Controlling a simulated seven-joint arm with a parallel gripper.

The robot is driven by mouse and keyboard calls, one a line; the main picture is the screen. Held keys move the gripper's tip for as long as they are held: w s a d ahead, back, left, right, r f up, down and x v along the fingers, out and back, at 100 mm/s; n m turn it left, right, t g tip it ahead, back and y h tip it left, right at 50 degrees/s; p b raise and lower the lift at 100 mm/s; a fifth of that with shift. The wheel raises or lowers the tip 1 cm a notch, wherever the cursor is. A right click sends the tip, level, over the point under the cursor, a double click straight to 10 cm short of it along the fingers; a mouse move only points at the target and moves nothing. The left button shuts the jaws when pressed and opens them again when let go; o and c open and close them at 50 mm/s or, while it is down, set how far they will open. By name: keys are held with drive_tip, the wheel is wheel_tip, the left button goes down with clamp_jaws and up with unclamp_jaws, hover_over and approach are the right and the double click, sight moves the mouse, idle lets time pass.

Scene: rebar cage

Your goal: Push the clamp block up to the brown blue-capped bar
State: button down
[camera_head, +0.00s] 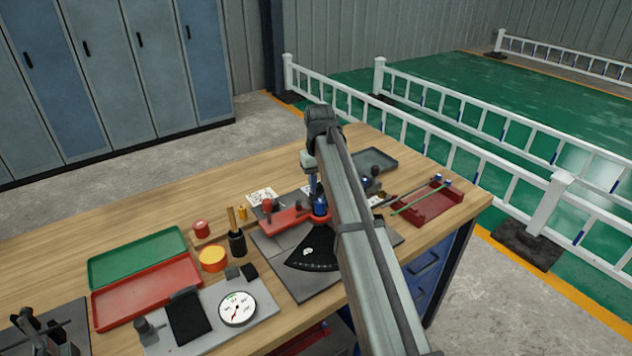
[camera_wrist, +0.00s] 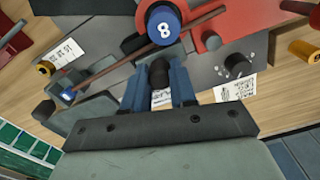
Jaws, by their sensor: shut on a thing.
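My gripper (camera_wrist: 160,88) has its blue fingers shut on a dark knob (camera_wrist: 158,72). It seems to belong to the clamp block, whose grey body is mostly hidden by the fingers. A thin brown bar (camera_wrist: 112,73) crosses diagonally just beyond the fingers, with a small blue cap (camera_wrist: 68,95) at its left end. It passes by a large blue round piece marked 8 (camera_wrist: 164,28). I cannot tell whether block and bar touch. In the head view my gripper (camera_head: 314,187) is low over the bending plate, next to the red lever (camera_head: 288,220); my arm hides the block.
A dark red rack (camera_head: 428,207) with a green bar stands at the right. Red (camera_head: 145,292) and green (camera_head: 135,257) trays, a dial gauge (camera_head: 237,309) and an orange-topped tin (camera_head: 212,259) fill the left. The bare wooden bench behind the bending plate is partly free.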

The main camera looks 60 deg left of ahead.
sight(320, 185)
drive_tip(key=c, duration=0.9)
unclamp_jaws()
drive_tip(key=shift+d, duration=0.15)
wheel_tip(320, 185, up, 14)
drive_tip(key=shift+f, duration=0.1)
